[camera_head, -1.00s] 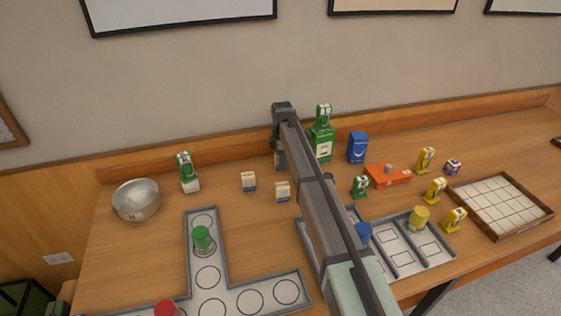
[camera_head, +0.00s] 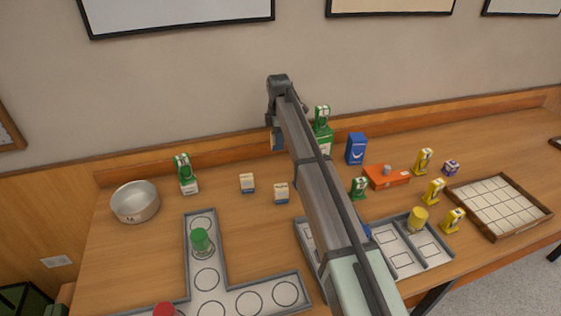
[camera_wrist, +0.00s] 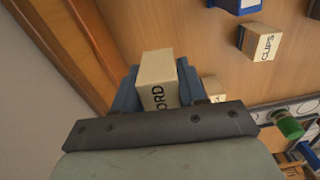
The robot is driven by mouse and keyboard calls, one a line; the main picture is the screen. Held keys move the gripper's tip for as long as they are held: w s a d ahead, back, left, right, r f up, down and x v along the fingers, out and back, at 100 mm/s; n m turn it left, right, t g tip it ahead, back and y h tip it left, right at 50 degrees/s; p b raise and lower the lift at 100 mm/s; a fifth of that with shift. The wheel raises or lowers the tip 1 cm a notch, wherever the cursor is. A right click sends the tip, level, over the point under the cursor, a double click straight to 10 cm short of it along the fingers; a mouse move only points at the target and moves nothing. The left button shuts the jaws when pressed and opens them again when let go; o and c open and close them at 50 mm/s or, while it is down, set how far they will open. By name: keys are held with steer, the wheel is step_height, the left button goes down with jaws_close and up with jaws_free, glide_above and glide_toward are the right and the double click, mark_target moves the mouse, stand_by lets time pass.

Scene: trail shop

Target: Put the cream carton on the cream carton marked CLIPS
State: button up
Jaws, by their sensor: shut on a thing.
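My gripper (camera_wrist: 157,88) is shut on a cream carton (camera_wrist: 156,70) whose face shows dark letters, partly hidden, reading "ORD". In the head view my gripper (camera_head: 277,140) is raised above the back of the table near the wall, mostly behind my arm. The cream carton marked CLIPS (camera_wrist: 260,42) stands on the table, up and to the right of the held carton in the wrist view. It seems to be the right one of two small cream cartons in the head view (camera_head: 281,194). The held carton is apart from it.
Another cream carton (camera_head: 247,184) stands left of the CLIPS carton. A green bottle-like box (camera_head: 322,138) and a blue box (camera_head: 356,148) stand at the back right. A metal bowl (camera_head: 135,203) is at left. A grey T-shaped tray (camera_head: 205,279) lies in front.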

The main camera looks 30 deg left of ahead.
steer(key=s+d+r, duration=0.3)
steer(key=s+r, duration=0.3)
steer(key=n, duration=0.1)
glide_above(282, 186)
steer(key=shift+f, duration=4.65)
steer(key=shift+f, duration=0.2)
steer(key=o, duration=1.1)
steer(key=shift+r, duration=0.2)
step_height(282, 186, up, 12)
